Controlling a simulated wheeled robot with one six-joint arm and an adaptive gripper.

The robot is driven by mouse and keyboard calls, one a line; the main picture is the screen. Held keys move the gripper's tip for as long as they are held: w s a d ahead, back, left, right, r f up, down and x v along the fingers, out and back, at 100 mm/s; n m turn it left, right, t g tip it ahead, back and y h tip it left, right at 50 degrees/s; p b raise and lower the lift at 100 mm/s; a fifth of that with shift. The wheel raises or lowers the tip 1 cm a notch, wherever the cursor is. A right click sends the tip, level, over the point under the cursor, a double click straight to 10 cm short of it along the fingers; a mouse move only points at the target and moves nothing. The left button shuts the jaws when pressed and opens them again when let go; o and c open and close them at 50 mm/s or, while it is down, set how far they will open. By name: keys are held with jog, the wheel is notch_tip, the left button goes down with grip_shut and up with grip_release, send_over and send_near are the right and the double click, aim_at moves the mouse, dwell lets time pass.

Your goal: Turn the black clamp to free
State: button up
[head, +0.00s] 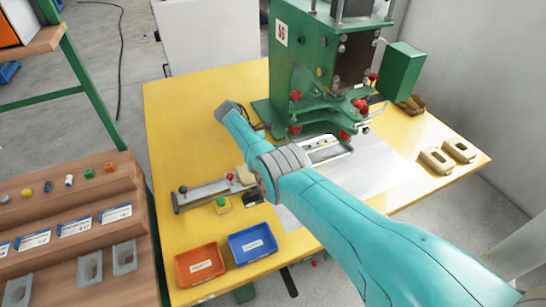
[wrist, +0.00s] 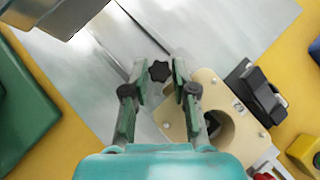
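A black star-shaped knob (wrist: 159,71), which seems to be the black clamp, shows in the wrist view between my fingertips. My gripper (wrist: 161,80) is open, with one finger on each side of the knob and a gap on both sides. I cannot tell how far the fingertips are above it. A beige plate (wrist: 205,84) with a round hole lies just right of the knob, partly behind my right finger. A black block-like part (wrist: 254,92) sits at the plate's right edge. In the head view my arm hides the gripper and the star knob.
The green press (head: 310,75) stands at the back of the yellow table (head: 185,115). A grey rail fixture (head: 205,190) lies left of my arm. Orange (head: 200,265) and blue (head: 252,243) trays stand at the front. A yellow button box (wrist: 303,152) is at right.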

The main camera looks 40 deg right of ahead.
jog(key=o, duration=0.4)
jog(key=shift+f+n, duration=0.1)
jog(key=shift+n, duration=0.3)
